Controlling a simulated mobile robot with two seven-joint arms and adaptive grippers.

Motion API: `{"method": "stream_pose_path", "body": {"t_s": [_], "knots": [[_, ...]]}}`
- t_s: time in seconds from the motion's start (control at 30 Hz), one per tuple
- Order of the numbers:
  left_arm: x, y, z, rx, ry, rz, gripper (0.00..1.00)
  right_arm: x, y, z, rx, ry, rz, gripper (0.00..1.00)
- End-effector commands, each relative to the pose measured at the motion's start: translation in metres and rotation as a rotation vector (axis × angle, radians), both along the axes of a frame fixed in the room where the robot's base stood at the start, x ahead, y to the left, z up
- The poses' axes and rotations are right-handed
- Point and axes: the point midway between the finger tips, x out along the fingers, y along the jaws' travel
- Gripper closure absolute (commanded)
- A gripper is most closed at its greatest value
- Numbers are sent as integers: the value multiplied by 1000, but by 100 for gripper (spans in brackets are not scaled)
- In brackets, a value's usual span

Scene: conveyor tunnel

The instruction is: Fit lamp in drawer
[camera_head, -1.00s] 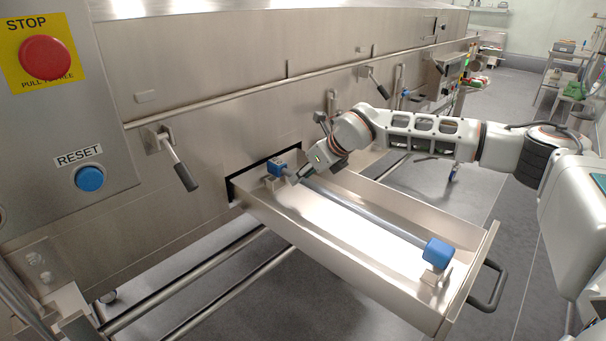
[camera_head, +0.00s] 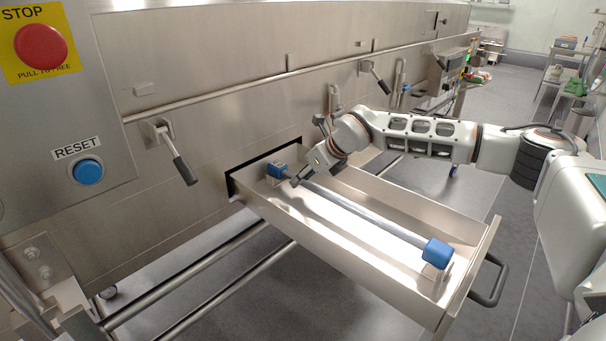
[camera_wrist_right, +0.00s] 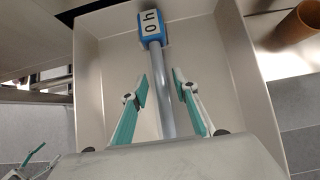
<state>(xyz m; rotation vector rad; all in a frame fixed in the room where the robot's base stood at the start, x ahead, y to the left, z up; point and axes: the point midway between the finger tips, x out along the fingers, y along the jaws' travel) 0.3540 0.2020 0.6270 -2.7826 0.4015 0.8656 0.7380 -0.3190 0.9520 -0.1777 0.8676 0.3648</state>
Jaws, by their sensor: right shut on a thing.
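The lamp is a long grey tube (camera_head: 368,219) with a blue block at each end. It lies lengthwise within the pulled-out metal drawer (camera_head: 340,263). The near blue block (camera_head: 437,252) is toward the handle end, and the far one (camera_head: 277,171) is by the machine. My right gripper (camera_head: 296,182) is low in the drawer, shut on the tube close to the far block. In the right wrist view its teal fingers (camera_wrist_right: 160,88) flank the tube, below a block marked "40 h" (camera_wrist_right: 151,28). What seems to be a finger of my left gripper (camera_wrist_right: 35,155) shows only partly there.
The steel machine wall (camera_head: 230,115) stands behind the drawer, with a lever handle (camera_head: 179,157) and a long rail. A STOP button (camera_head: 41,46) and a RESET button (camera_head: 88,171) are at left. The drawer handle (camera_head: 491,283) juts out at lower right. Grey floor is clear beyond it.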

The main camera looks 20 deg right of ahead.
Motion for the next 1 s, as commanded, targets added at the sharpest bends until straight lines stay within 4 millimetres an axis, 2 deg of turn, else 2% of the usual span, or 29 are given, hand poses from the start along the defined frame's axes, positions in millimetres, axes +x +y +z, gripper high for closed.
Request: {"method": "stream_pose_path", "body": {"t_s": [0.3, 0.47, 0.5, 0.57, 1.0], "knots": [[-4, 0, -12, 0, 10, 0, 35, 0, 0, -21, 1, 0, -1, 100], [-3, 0, -11, 0, 8, 0, 35, 0, 0, -19, 1, -2, 0, 100], [-2, 0, -10, -1, 7, 0, 35, 0, 0, -19, 1, -2, 0, 69], [-2, 0, -9, -1, 6, 0, 35, 0, 0, -19, 1, -2, 0, 53], [-3, 0, -10, 1, 6, 0, 35, -3, -1, -16, 0, -1, 0, 52]]}}
